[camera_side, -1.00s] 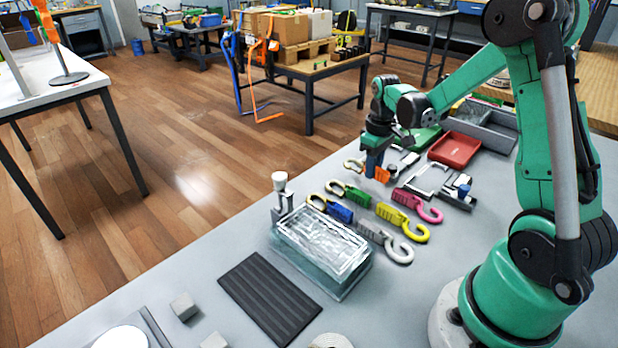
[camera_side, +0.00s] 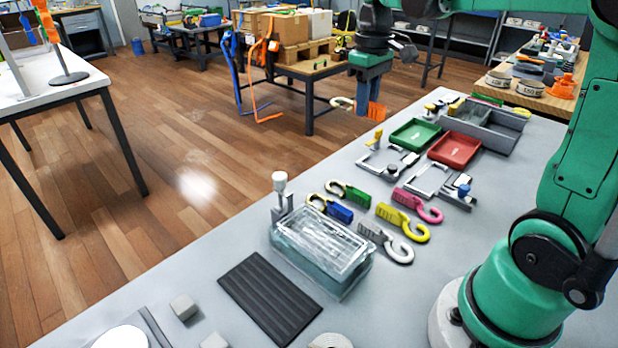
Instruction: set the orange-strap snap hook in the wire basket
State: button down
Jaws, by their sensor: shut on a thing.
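My gripper (camera_side: 364,106) is shut on the orange-strap snap hook (camera_side: 378,112) and holds it in the air above the far edge of the grey table. The orange strap shows on the right of the fingers, and the pale hook end (camera_side: 342,103) sticks out on the left. The fingers hide the middle of it. A clear, box-like container with a bright rim (camera_side: 340,282) stands on the table at the lower middle, well away from my gripper. It is the only basket-like thing I make out; I cannot tell whether it is wire.
Other snap hooks lie on the table: green (camera_side: 350,193), blue (camera_side: 332,208), yellow (camera_side: 403,222), pink (camera_side: 417,205) and grey (camera_side: 387,243). A green tray (camera_side: 415,135) and a red tray (camera_side: 454,150) sit farther back. A dark ribbed mat (camera_side: 268,300) lies beside the clear container.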

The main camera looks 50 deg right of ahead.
jog(key=s+a+f, duration=0.1)
jog(key=a+f, duration=0.3)
jog(key=a, duration=0.4)
send_over(332, 244)
notch_tip(332, 244, down, 4)
jog(key=shift+w+f, duration=0.1)
jog(key=shift+w, duration=0.05)
jog(key=shift+f, duration=2)
jog(key=shift+f, duration=0.2)
jog(key=shift+c, duration=1.4)
grip_release()
jog(key=shift+r, duration=0.1)
